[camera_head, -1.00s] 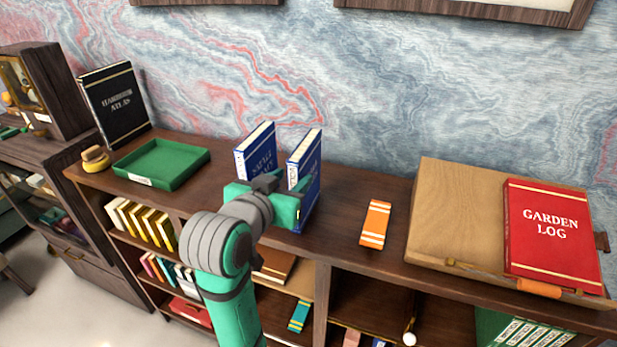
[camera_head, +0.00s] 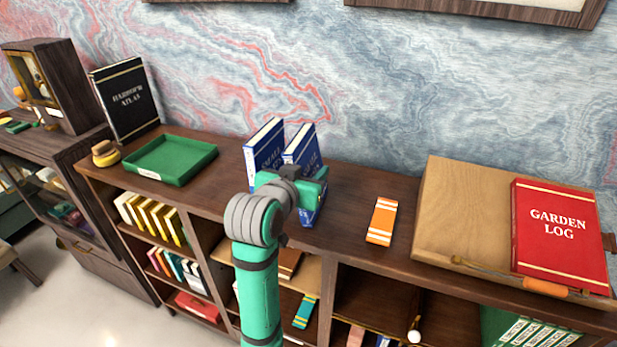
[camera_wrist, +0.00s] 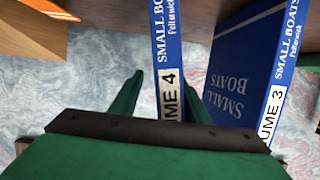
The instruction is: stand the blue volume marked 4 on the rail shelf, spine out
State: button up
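The blue volume marked 4 (camera_head: 307,152) stands upright on the shelf top, right of a similar blue book. In the wrist view, its spine marked 4 (camera_wrist: 168,60) lies between the fingers of my gripper (camera_wrist: 163,85). A gap shows beside the left finger; I cannot tell whether the right finger touches the book. The other blue book, marked 3 (camera_wrist: 255,75), stands beside it, and also shows in the head view (camera_head: 265,150). My gripper (camera_head: 300,185) looks open there, partly hiding volume 4. I cannot single out the rail shelf.
A green tray (camera_head: 207,152) and a black atlas (camera_head: 125,98) are at left. An orange book (camera_head: 381,221) lies flat to the right. Beyond it, a wooden board (camera_head: 452,215) carries a red garden log (camera_head: 560,233). Lower compartments hold several small books.

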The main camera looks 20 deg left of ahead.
jog(key=shift+w+d, duration=0.1)
jog(key=shift+d, duration=0.55)
grip_shut()
jog(key=shift+d, duration=0.15)
